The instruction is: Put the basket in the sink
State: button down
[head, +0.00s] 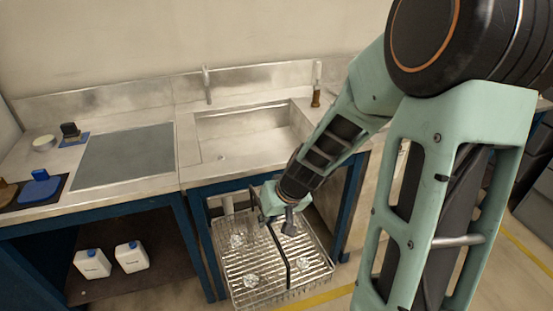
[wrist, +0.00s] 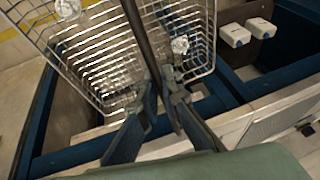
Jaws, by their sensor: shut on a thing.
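The wire basket (head: 262,281) hangs in front of the bench, below the level of the sink's rim. It holds several clear glass pieces (head: 250,280) and has a dark bar handle (head: 279,258) across its middle. My gripper (head: 285,222) is shut on this handle; in the wrist view its fingers (wrist: 168,110) close around the bar, with the basket (wrist: 95,62) beyond. The steel sink (head: 240,133) is set in the worktop behind and above the basket, and its basin looks empty.
A tap (head: 207,85) stands behind the sink, and a brown-handled brush (head: 316,95) is at its back right. A grey mat (head: 125,157) and blue items (head: 41,187) lie on the left worktop. White jugs (head: 92,264) stand on the lower shelf. The blue bench frame (head: 202,240) is close to the basket.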

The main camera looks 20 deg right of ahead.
jog(key=f+b, duration=0.4)
jog(key=f, duration=0.1)
jog(key=f+b, duration=0.2)
jog(key=shift+d+f, duration=0.25)
jog(key=shift+f, duration=0.1)
jog(key=shift+s+r+p, duration=0.1)
jog(key=shift+r+p, duration=0.25)
jog(key=shift+r, duration=0.05)
